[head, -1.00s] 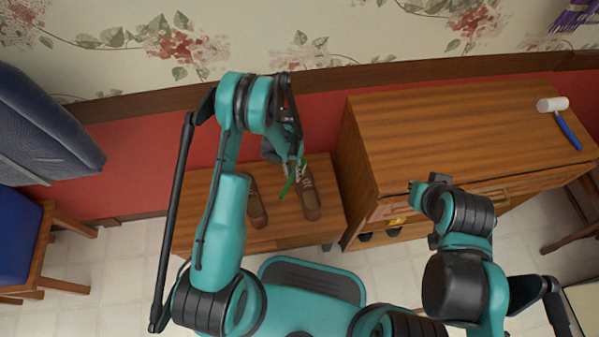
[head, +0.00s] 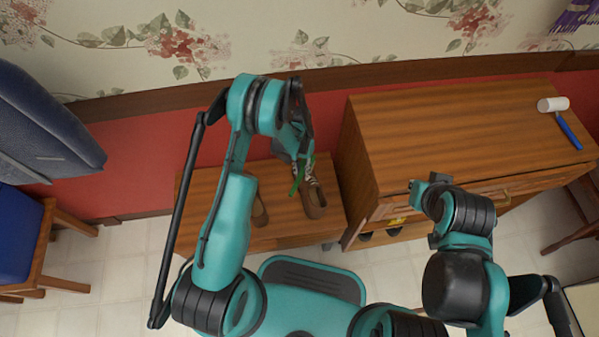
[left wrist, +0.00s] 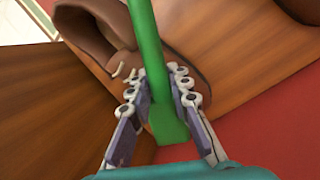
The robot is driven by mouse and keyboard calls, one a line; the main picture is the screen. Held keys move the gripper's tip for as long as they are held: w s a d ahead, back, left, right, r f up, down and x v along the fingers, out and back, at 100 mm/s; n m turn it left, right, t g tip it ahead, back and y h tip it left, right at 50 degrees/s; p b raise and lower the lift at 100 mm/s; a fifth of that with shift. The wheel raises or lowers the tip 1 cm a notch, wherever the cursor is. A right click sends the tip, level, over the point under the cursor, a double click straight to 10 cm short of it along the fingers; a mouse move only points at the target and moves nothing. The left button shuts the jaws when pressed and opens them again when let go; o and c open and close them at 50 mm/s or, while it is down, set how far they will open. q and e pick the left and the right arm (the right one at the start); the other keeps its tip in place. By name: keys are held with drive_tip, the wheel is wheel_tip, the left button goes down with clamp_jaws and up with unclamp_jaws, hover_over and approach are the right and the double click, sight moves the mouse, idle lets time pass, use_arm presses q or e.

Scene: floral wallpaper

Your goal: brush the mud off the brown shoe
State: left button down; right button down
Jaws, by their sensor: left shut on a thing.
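Two brown shoes stand on a low wooden bench. The right one (head: 315,203) is beneath my left gripper, and the left one (head: 260,212) is partly hidden by my arm. My left gripper (head: 303,163) is shut on a green brush (head: 296,184). In the left wrist view the brush's green handle (left wrist: 145,38) runs between the fingers (left wrist: 157,88), in front of a brown shoe (left wrist: 92,28); I cannot tell whether the brush touches it. Part of the other shoe (left wrist: 298,9) shows at the top right. I cannot make out mud.
The bench (head: 285,232) stands against the red wall. A taller wooden cabinet (head: 440,125) is close on its right, with a white-headed, blue-handled mallet (head: 567,128) on top. A blue chair (head: 18,235) is at the left.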

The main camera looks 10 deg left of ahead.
use_arm(q)
drive_tip(key=a, duration=0.1)
drive_tip(key=s+a, duration=0.1)
drive_tip(key=a, duration=0.1)
drive_tip(key=shift+s+a+f, duration=0.1)
drive_tip(key=shift+s+a, duration=0.1)
drive_tip(key=shift+s, duration=0.2)
drive_tip(key=shift+d, duration=0.1)
drive_tip(key=shift+w+d+f, duration=0.1)
drive_tip(key=shift+w+d, duration=0.35)
drive_tip(key=shift+d, duration=0.4)
drive_tip(key=shift+w+d+f, duration=0.1)
drive_tip(key=shift+w+d, duration=0.35)
drive_tip(key=shift+d, duration=0.4)
drive_tip(key=shift+r, duration=0.2)
drive_tip(key=shift+p+v, duration=1.25)
drive_tip(key=shift+v, duration=1.55)
drive_tip(key=shift+r, duration=0.1)
